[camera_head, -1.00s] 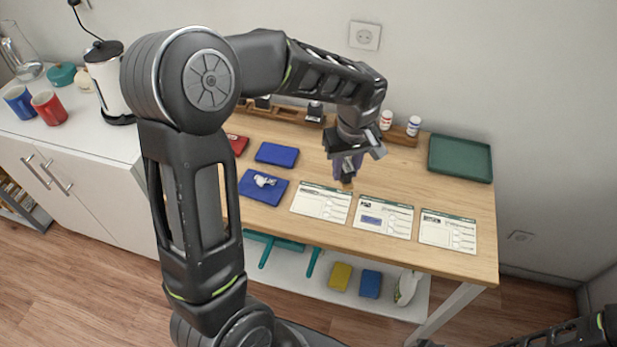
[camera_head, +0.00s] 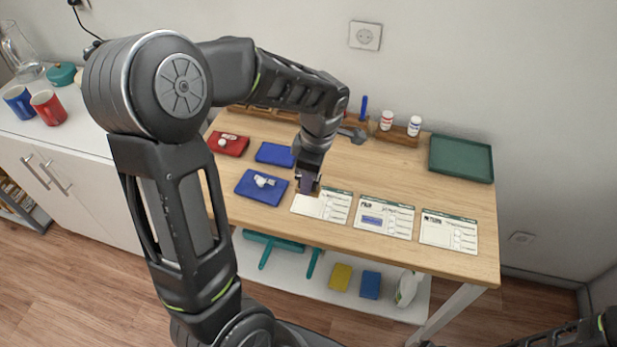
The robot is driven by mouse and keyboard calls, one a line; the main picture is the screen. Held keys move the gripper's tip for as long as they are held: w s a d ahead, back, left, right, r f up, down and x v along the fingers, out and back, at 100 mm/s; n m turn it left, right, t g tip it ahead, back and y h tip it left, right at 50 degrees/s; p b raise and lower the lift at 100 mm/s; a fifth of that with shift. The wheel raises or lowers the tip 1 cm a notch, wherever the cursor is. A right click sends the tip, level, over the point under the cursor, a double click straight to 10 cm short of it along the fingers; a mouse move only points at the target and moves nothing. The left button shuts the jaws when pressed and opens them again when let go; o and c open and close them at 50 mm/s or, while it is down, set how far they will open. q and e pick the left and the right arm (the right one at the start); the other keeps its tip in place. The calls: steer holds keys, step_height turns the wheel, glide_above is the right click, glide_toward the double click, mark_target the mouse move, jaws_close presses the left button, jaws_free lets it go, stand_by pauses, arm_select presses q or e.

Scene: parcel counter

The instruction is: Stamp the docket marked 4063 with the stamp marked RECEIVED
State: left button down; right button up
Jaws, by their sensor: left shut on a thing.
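The middle docket (camera_head: 386,219) bears a blue-violet mark. The right docket (camera_head: 448,232) lies beside it. The numbers on the dockets and the word on the stamp are too small to read. My right arm shows only at the lower right edge, with a dark tip at the bottom edge that is too cut off to judge.
A blue pad (camera_head: 262,187) with a small whitish thing on it lies left of the dockets. Another blue pad (camera_head: 275,154) and a red pad (camera_head: 229,144) lie behind. A wooden rack (camera_head: 397,137) holds small bottles. A green tray (camera_head: 461,158) sits at the back right.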

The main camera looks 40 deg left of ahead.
arm_select(q)
steer(key=shift+f+b, duration=1.45)
steer(key=shift+f, duration=0.95)
steer(key=shift+f+b, duration=0.2)
steer(key=shift+b, duration=0.1)
steer(key=shift+f+b, duration=0.3)
steer(key=shift+r+p, duration=1.9)
steer(key=shift+r, duration=1.1)
